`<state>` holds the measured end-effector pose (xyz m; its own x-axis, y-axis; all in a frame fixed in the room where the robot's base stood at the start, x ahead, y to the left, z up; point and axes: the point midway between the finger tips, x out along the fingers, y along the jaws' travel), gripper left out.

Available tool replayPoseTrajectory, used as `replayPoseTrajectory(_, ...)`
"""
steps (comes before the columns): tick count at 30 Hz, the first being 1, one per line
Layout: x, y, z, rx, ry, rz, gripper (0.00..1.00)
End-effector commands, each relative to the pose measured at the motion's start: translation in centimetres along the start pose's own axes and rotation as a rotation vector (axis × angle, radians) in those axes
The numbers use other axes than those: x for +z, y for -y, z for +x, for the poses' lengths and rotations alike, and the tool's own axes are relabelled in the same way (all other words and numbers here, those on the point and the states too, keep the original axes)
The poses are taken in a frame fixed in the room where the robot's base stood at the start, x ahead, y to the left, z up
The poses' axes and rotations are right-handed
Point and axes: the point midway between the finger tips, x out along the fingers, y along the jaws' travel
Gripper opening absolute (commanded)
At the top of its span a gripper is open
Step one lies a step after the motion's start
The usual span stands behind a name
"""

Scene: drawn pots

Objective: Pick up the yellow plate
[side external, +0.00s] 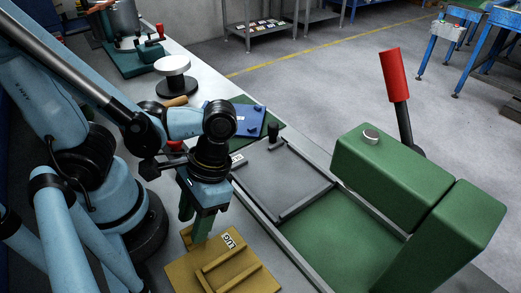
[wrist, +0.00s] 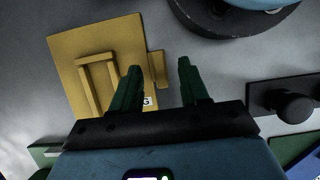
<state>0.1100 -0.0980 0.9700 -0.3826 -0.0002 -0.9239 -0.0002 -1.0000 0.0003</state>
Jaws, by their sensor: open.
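The yellow plate (side external: 243,275) lies flat on the grey bench in front of my gripper in the side view, with raised ribs and a white "LUG" label. In the wrist view the yellow plate (wrist: 83,52) is at the upper left. A small upright yellow tab (wrist: 158,69) stands on its right edge. My gripper (side external: 194,230) points down over the plate's back left edge. In the wrist view the two green fingers of my gripper (wrist: 159,72) are apart, with the tab between them in the picture. I cannot tell whether they touch it.
A grey tray (side external: 275,175) and a green machine with a red handle (side external: 397,75) stand to the right. A blue plate (side external: 235,118) lies behind my gripper. A black knob (wrist: 290,105) is at the right in the wrist view.

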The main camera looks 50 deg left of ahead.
Motion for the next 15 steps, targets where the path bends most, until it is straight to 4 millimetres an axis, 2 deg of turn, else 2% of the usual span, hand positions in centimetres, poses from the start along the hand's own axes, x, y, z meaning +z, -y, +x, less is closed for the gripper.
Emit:
replayPoseTrajectory(6, 0.0, 0.0, 1.6, 0.000, 0.000, 0.001, 0.45)
replayPoseTrajectory(15, 0.1, 0.0, 2.3, 0.000, 0.000, 0.000, 0.45)
